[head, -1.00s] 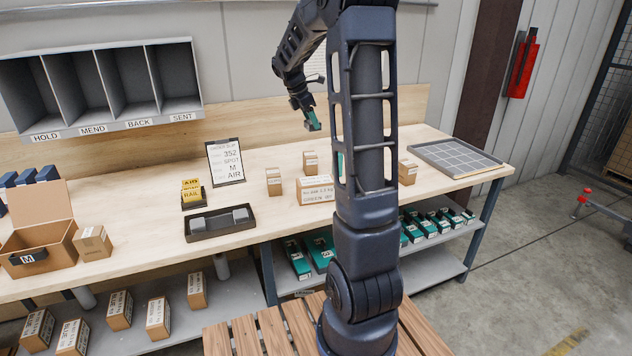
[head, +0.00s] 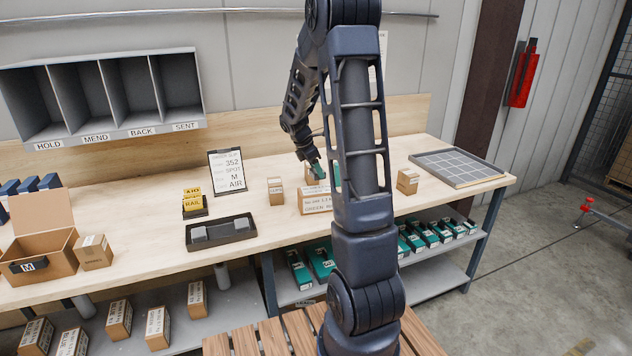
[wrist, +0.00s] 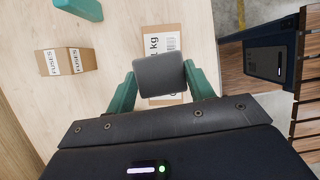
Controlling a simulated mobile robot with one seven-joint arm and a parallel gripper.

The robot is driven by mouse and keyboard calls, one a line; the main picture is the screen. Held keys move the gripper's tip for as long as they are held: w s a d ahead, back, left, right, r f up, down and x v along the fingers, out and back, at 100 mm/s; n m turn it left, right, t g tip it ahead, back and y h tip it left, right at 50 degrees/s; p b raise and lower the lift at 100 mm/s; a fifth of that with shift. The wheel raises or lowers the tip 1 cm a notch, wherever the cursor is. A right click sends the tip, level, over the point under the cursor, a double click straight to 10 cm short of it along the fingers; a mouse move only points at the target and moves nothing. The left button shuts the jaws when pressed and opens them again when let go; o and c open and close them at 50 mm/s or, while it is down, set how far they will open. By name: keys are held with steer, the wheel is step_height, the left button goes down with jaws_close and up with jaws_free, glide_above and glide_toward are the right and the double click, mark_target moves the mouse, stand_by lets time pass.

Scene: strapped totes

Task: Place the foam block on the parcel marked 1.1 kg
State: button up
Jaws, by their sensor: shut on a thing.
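My gripper (head: 316,170) is low over the bench, just behind and above a brown parcel (head: 315,202) with a white label. In the wrist view its green fingers are shut on a grey foam block (wrist: 160,76). The block hangs over the parcel (wrist: 166,42), hiding its middle; whether they touch I cannot tell. The label's visible part reads "1 kg", and the rest is covered. In the head view the held block cannot be made out.
A small FUSES carton (wrist: 70,62) is beside the parcel. Other cartons (head: 275,191) (head: 407,181) stand nearby. A black tray (head: 221,243) holds two grey blocks. A gridded tray (head: 458,167) lies at the right end. An open box (head: 40,262) is at the left.

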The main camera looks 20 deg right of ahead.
steer(key=shift+f, duration=2.65)
steer(key=shift+f, duration=0.1)
steer(key=o, duration=0.9)
steer(key=shift+o, duration=0.2)
steer(key=v, duration=1.2)
steer(key=s+a+r+m, duration=0.1)
steer(key=s+r+m, duration=0.35)
steer(key=s, duration=0.25)
steer(key=s+a+r+m+t+y, duration=0.2)
steer(key=s+m, duration=0.4)
steer(key=s, duration=0.6)
steer(key=s+a+r+m+t+y, duration=0.2)
steer(key=s+m, duration=0.5)
steer(key=s, duration=0.6)
steer(key=shift+a+r+t, duration=0.3)
steer(key=shift+a+r, duration=0.55)
steer(key=shift+a, duration=0.1)
